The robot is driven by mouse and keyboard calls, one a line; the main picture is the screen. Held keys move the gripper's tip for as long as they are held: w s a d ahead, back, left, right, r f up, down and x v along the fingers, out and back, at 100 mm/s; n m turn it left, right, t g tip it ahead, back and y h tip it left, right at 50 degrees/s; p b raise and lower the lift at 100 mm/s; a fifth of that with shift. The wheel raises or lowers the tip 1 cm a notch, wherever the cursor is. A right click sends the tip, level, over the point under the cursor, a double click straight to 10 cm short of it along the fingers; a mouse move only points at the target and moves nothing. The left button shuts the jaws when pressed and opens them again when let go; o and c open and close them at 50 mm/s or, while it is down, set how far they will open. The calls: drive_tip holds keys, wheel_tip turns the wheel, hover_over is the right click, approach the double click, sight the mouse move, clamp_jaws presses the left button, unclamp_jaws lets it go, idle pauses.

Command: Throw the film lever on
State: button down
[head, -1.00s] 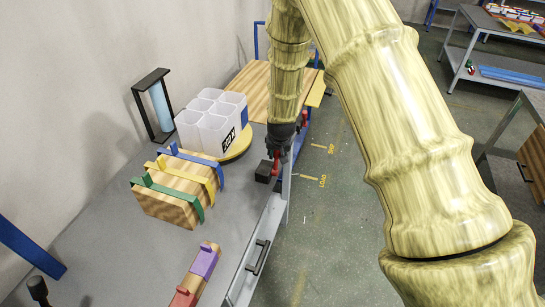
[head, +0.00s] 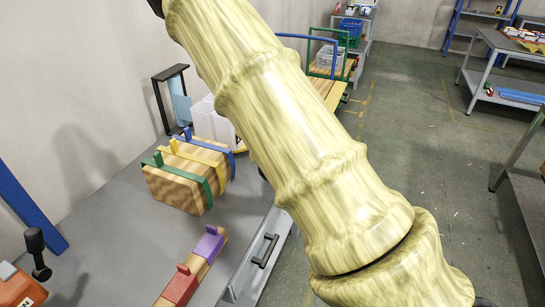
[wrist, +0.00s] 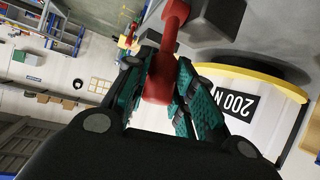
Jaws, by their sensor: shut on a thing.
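A red lever (wrist: 160,75) with a rounded end shows in the wrist view. It comes down from beside a dark grey block (wrist: 213,14). My gripper (wrist: 160,85) has its teal-padded fingers closed on the rounded end, one on each side. In the head view my arm hides the gripper and the lever. I read no label on the lever. A roll of light blue film (head: 181,104) hangs in a black frame (head: 161,101) by the wall.
White bins (head: 212,122) stand on a yellow-rimmed round plate (wrist: 262,76), partly behind my arm. A wooden block with coloured straps (head: 177,187), a red block (head: 180,287) and a purple block (head: 208,244) are on the grey bench (head: 110,235). Open floor (head: 420,150) lies right.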

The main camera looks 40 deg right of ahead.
drive_tip(key=shift+s+a+f+t+h+b, duration=0.2)
drive_tip(key=shift+a+t+h+b, duration=0.1)
drive_tip(key=shift+b, duration=0.1)
drive_tip(key=c, duration=1.2)
unclamp_jaws()
drive_tip(key=v, duration=1.2)
